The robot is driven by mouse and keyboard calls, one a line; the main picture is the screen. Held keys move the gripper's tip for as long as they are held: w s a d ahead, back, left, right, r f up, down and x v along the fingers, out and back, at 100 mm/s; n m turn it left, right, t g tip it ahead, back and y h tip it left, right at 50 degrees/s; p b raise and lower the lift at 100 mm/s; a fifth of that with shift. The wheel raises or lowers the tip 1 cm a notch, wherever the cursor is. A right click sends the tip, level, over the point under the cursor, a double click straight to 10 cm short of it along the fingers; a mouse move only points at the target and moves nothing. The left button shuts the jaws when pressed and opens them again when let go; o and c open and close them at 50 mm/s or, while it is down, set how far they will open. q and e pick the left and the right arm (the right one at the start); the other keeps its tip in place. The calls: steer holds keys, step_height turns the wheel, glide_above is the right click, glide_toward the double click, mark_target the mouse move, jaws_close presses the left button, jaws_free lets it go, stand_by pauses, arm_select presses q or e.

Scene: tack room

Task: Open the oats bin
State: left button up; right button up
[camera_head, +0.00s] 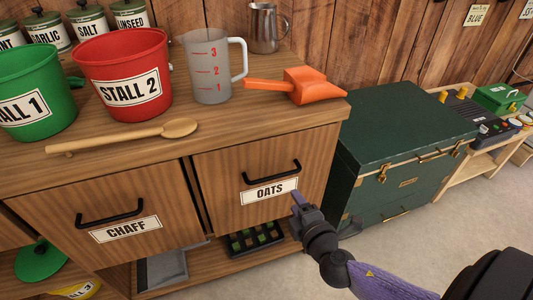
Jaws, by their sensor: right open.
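The oats bin (226,207) is a wooden tilt or drawer front at the right of the wooden cabinet, with a white OATS label and a black handle (271,176) above the label. It looks closed, flush with the chaff front beside it. My right gripper (297,198) comes in from the lower right and is open, just below and right of the handle, near the right end of the label. It holds nothing that I can see, and I cannot tell whether it touches the front. My left gripper is not in view.
The chaff bin (75,210) is shut on the left. On the countertop stand a green bucket (30,95), red bucket (110,78), measuring jug (208,70), wooden spoon (130,136) and orange scoop (300,88). A green trunk (400,140) stands close at right.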

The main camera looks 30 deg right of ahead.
mark_target(279, 174)
steer(key=b+x, duration=0.1)
steer(key=x, duration=0.2)
steer(key=b+x, duration=0.1)
steer(key=x, duration=0.2)
steer(key=r+b+x, duration=0.1)
steer(key=x, duration=0.3)
steer(key=shift+w+a, duration=0.1)
steer(key=shift+w, duration=0.15)
jaws_close()
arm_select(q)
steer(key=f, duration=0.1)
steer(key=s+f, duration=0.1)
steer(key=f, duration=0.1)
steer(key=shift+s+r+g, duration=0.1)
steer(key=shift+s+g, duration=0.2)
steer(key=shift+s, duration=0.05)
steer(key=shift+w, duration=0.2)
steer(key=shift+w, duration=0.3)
